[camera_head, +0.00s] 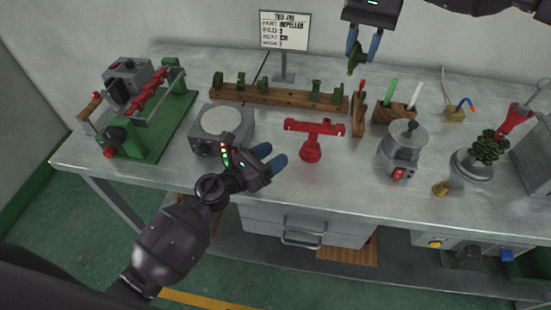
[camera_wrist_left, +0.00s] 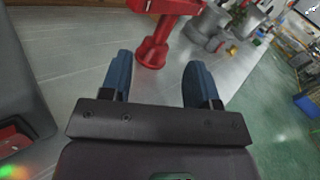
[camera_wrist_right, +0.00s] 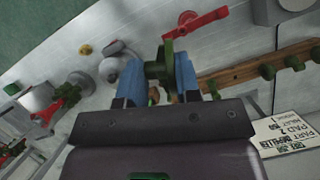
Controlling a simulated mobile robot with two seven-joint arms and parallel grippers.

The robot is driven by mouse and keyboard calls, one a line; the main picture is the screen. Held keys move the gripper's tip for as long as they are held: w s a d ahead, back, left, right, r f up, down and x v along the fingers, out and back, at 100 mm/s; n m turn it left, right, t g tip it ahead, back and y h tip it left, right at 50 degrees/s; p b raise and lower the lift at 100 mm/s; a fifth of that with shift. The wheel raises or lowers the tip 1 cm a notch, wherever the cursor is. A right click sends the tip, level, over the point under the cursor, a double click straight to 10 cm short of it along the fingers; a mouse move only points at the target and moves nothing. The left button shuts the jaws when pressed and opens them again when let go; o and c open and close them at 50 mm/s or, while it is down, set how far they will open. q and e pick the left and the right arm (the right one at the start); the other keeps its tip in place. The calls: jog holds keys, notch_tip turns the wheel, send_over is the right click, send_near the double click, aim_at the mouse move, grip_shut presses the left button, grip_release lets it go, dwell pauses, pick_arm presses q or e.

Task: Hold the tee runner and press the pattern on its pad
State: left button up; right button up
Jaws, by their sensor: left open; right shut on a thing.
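The red tee runner (camera_head: 314,129) stands upright on its round foot on the bench, its crossbar on top. It also shows in the left wrist view (camera_wrist_left: 154,50), ahead of the fingertips. My left gripper (camera_head: 272,160) is open and empty, just left of the runner's stem and apart from it. My right gripper (camera_head: 362,48) is shut on a green wax pattern (camera_head: 355,60), held high above the back of the bench. In the right wrist view the pattern (camera_wrist_right: 160,68) sits between the blue fingertips, with the red runner beyond it.
A wooden rack (camera_head: 280,95) with several green patterns lies behind the runner. A sign (camera_head: 285,30) stands at the back. A grey round-topped device (camera_head: 222,125) is left of the runner; a metal pot (camera_head: 403,145) is right. A green-based machine (camera_head: 140,110) stands far left.

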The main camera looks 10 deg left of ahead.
pick_arm(q)
jog(key=shift+s+d+f+m, duration=0.1)
jog(key=shift+d+f+m, duration=0.15)
jog(key=shift+m, duration=0.3)
jog(key=shift+d+f+m, duration=0.15)
jog(key=shift+d+m, duration=0.05)
jog(key=shift+m, duration=0.35)
jog(key=shift+d+f+m+g, duration=0.1)
jog(key=shift+d+m+g, duration=0.15)
jog(key=shift+m+g, duration=0.05)
jog(key=x, duration=1.1)
jog(key=shift+w+d, duration=0.2)
jog(key=shift+w, duration=0.15)
grip_shut()
pick_arm(e)
notch_tip(320, 180, down, 6)
jog(key=s+d, duration=0.1)
jog(key=d, duration=0.1)
jog(key=m+y, duration=0.2)
jog(key=m, duration=0.4)
send_over(344, 128)
jog(key=shift+t, duration=0.4)
jog(key=shift+f, duration=3.7)
